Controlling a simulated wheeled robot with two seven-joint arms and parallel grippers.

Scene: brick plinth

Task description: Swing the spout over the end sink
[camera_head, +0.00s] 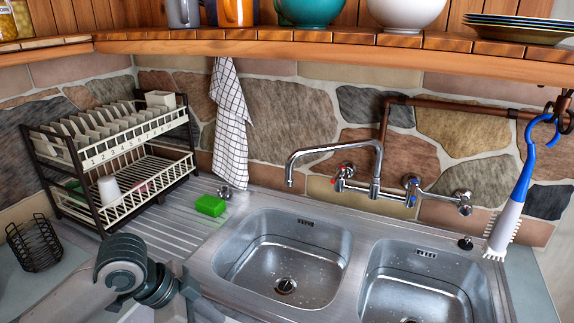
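The chrome spout (335,145) rises from the wall-mounted mixer tap (375,190) and arches to the left. Its outlet hangs above the back of the left sink basin (285,262). The right sink basin (425,285) lies at the right end, cut by the bottom edge, with no spout over it. The tap has a red-marked side on the left and a blue-marked side on the right. Part of my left arm shows at the bottom left, left of the basins and well apart from the spout. Its gripper fingers cannot be seen. My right arm is not in view.
A green sponge (210,205) lies on the ribbed drainboard (175,230). A dish rack (115,150) and a wire basket (35,245) stand left. A checked towel (230,130) hangs behind. A blue-white brush (512,200) hangs right. A wooden shelf (300,45) overhangs the tap.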

